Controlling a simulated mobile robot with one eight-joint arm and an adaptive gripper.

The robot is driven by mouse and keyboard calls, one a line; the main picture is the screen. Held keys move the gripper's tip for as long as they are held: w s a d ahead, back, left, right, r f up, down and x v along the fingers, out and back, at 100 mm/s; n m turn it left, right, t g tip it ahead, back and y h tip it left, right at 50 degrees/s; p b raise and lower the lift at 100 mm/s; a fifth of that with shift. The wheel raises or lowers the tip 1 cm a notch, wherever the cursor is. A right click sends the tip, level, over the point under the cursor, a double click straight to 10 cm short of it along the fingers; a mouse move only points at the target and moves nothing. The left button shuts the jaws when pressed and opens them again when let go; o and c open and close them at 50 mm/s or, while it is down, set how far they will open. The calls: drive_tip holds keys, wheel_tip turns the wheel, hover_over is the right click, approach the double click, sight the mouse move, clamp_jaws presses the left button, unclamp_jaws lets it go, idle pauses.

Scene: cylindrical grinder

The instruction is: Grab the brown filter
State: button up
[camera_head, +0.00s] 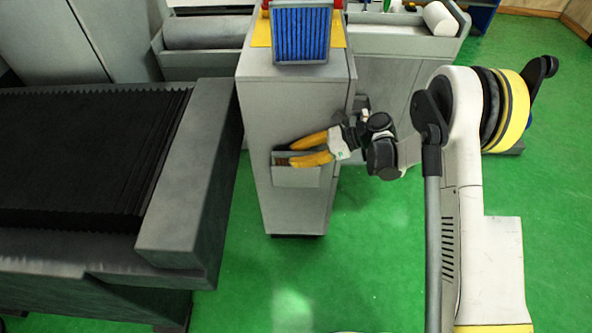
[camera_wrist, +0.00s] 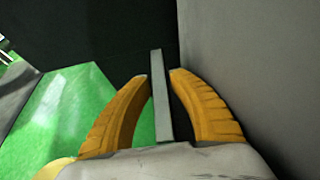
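A small brown patch (camera_head: 281,161), which may be the brown filter, shows in the grey pocket on the front of the grey cabinet (camera_head: 262,110). Most of it is hidden. My gripper (camera_head: 288,152) has its two orange fingers at the pocket (camera_head: 297,178), the lower finger by its top edge. In the wrist view, my gripper (camera_wrist: 159,75) has its fingertips apart, on either side of a thin grey strip (camera_wrist: 160,95). Small gaps show between fingers and strip. I see no brown thing in the wrist view, and I cannot tell if the strip is the pocket's edge.
A blue pleated filter (camera_head: 301,35) in a grey frame stands on the cabinet top. The grinder with black bellows (camera_head: 80,150) is at left. A grey machine bed with a white roll (camera_head: 440,18) is behind. Green floor (camera_head: 330,285) is free in front.

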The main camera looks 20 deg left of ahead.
clamp_jaws()
drive_tip(key=shift+r, duration=0.1)
